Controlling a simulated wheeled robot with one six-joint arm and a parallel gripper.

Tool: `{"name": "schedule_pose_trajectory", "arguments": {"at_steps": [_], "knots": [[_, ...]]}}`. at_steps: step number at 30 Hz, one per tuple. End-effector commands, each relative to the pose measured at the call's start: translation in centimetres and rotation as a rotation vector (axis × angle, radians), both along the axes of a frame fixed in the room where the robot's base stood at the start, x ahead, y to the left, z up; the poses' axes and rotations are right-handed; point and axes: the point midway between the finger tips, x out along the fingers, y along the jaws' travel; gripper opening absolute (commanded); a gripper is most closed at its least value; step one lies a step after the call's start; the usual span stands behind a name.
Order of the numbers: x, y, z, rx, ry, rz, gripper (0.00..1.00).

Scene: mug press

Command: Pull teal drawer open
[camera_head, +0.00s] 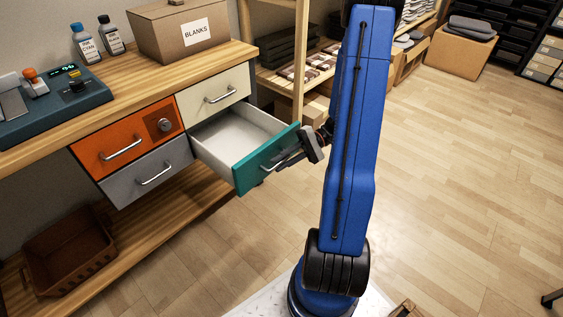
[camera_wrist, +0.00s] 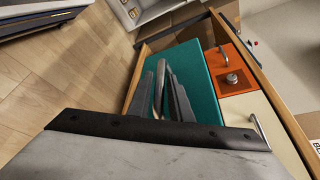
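The teal drawer (camera_head: 266,158) is pulled well out from the bench, and its pale inside shows empty. Its metal handle (camera_wrist: 160,88) runs along the teal front, which also shows in the wrist view (camera_wrist: 197,78). My gripper (camera_head: 276,163) is at this handle, reaching in from the right in the head view. In the wrist view the two dark fingers (camera_wrist: 160,72) lie close on either side of the handle bar, which sits between them. They look shut on it, though the exact contact is hard to see.
A cream drawer (camera_head: 214,95), an orange drawer (camera_head: 100,155) and a grey drawer (camera_head: 137,178) are closed. A BLANKS box (camera_head: 165,45), two bottles and a teal machine (camera_head: 60,110) stand on the bench. Shelving (camera_head: 300,60) stands behind. The floor at right is clear.

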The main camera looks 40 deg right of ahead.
Motion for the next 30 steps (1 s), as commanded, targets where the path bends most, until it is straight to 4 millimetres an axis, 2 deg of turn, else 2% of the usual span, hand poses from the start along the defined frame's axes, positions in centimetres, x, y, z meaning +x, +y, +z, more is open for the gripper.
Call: {"name": "schedule_pose_trajectory", "arguments": {"at_steps": [7, 24, 30], "knots": [[-0.2, -2.3, 0.5, -0.002, -0.002, -0.002, 0.18], [-1.5, -13.2, 2.8, -0.001, -0.002, -0.003, 0.18], [-1.7, -15.8, 3.4, -0.001, 0.000, -0.002, 0.18]]}}
